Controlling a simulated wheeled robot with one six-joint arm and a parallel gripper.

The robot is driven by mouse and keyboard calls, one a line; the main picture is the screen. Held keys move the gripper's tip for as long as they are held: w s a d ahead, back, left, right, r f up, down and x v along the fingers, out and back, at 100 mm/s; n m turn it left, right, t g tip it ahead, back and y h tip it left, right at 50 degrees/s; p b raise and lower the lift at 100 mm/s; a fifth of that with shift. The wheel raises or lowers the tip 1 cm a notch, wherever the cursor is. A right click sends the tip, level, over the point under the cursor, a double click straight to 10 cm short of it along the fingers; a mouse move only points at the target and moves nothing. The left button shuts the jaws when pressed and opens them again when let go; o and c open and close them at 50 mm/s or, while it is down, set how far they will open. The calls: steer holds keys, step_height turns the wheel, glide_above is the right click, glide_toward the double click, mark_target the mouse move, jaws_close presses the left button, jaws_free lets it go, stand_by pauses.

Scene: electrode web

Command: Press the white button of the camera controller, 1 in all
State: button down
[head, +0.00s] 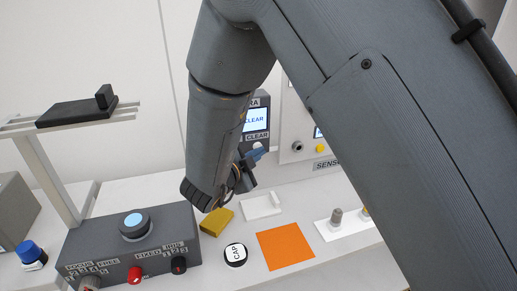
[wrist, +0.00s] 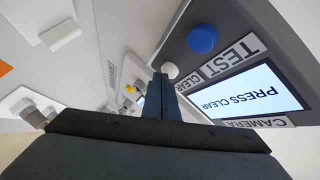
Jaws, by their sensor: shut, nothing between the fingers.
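The camera controller shows in the wrist view with a lit screen (wrist: 250,91) reading "PRESS CLEAR", turned on its side. Its white button (wrist: 170,70) sits beside the CLEAR label, and a blue button (wrist: 203,39) sits beside the TEST label. My gripper (wrist: 160,77) is shut and empty, its fingertips close to the white button; I cannot tell whether they touch it. In the head view the controller (head: 257,120) stands at the back, partly hidden by my arm.
A grey control box (head: 135,245) with a blue-topped button and knobs stands at front left. An orange square (head: 285,247), a yellow block (head: 216,222), a round CAP piece (head: 235,255) and a white tray (head: 262,206) lie on the table. A sensor panel (head: 298,130) stands right of the controller.

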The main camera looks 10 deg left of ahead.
steer(key=shift+s, duration=0.1)
stand_by(0.5)
steer(key=shift+s+d, duration=0.35)
steer(key=shift+s, duration=0.2)
steer(key=s+d, duration=0.1)
steer(key=s+p, duration=0.1)
steer(key=s+d, duration=0.1)
steer(key=s, duration=0.1)
steer(key=shift+s+d+p, duration=0.1)
steer(key=shift+d+p, duration=0.2)
steer(key=shift+p, duration=0.05)
stand_by(0.5)
